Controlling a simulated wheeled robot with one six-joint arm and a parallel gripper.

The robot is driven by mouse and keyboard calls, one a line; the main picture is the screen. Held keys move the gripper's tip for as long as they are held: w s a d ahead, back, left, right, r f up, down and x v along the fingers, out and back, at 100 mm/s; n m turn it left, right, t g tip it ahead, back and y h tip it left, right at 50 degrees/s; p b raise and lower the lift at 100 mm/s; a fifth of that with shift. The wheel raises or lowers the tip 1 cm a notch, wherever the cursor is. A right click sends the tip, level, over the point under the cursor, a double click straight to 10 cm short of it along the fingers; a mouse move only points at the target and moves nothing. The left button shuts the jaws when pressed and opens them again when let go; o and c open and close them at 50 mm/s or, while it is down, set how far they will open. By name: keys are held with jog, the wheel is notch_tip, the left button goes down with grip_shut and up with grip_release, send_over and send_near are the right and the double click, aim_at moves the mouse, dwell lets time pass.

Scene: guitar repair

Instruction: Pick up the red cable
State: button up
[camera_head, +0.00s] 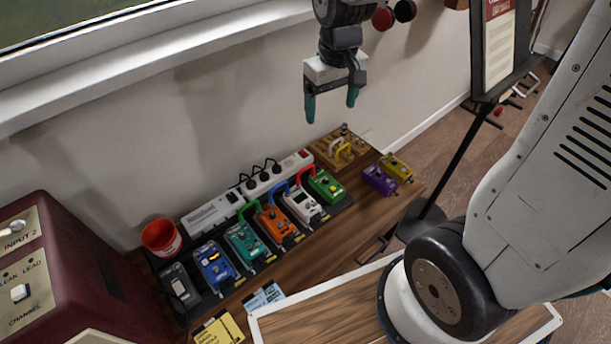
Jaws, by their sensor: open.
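The red cable (304,173) is a short curved patch lead. It arches up between the white pedal (302,203) and the green pedal (326,186) on the pedalboard. My gripper (331,103) hangs in the air above the back of the bench, up and slightly right of the red cable in the picture. Its two teal fingers point down and stand apart with nothing between them. The cable's plug ends are too small to make out.
A blue cable (276,190) and a green cable (246,210) arch close by on the left. A power strip (266,178) with black plugs lies behind the pedals. A wooden block (326,152) holds more cables. Purple (380,181) and yellow (397,167) pedals sit right. A red bucket (161,238) stands left.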

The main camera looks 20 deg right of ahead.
send_over(306, 169)
jog(key=s+d, duration=0.1)
jog(key=s, duration=0.3)
notch_tip(306, 169, down, 7)
jog(key=shift+n+g, duration=0.3)
jog(key=shift+n, duration=0.6)
jog(key=w+f, duration=0.1)
jog(key=f, duration=0.8)
jog(key=w+f, duration=0.2)
jog(key=f, duration=0.7)
jog(key=w+f, duration=0.1)
jog(key=f, duration=0.7)
jog(key=shift+w+a+f, duration=0.25)
jog(key=shift+a+f, duration=0.15)
jog(key=c, duration=0.8)
jog(key=shift+r, duration=0.1)
